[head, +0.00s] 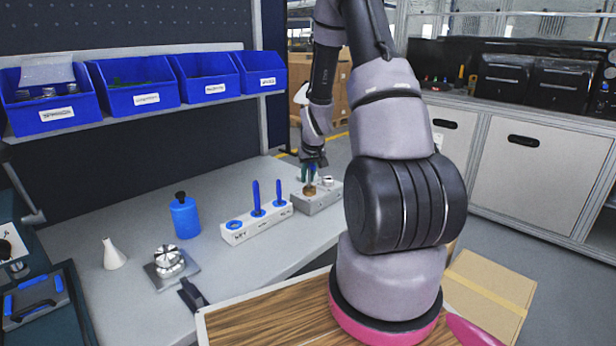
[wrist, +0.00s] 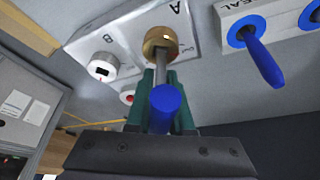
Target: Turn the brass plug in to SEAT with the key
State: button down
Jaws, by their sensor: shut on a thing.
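My gripper (head: 313,163) (wrist: 163,105) is shut on the key (wrist: 168,108), with its blue handle between the green fingers. The key's grey shaft points at the brass plug (wrist: 160,40), and its end meets the plug's face. I cannot tell how deep it sits. The brass plug also shows in the head view (head: 309,190), on the grey housing (head: 326,201) below my gripper. In the wrist view the housing (wrist: 125,30) bears the letters A and B; the brass plug is near A. A white plug with a dark slot (wrist: 103,67) is near B.
A white rack (head: 258,224) with blue-handled tools stands left of the housing; it also shows in the wrist view (wrist: 232,12). A blue bottle (head: 185,216), a metal part on a plate (head: 169,263) and a white cone (head: 113,255) stand further left. Blue bins (head: 133,84) line the shelf.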

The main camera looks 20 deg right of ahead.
jog(key=shift+m+h, duration=0.3)
jog(key=shift+m, duration=0.3)
jog(key=shift+a+m+h, duration=0.15)
jog(key=shift+m+h, duration=0.15)
jog(key=shift+m, duration=0.5)
jog(key=shift+d+m+g, duration=0.2)
jog(key=shift+m+g, duration=0.1)
jog(key=shift+m, duration=0.3)
jog(key=shift+a, duration=0.1)
jog(key=shift+m+h, duration=0.3)
jog(key=shift+m, duration=0.2)
jog(key=shift+m+g+h, duration=0.3)
jog(key=shift+m, duration=0.6)
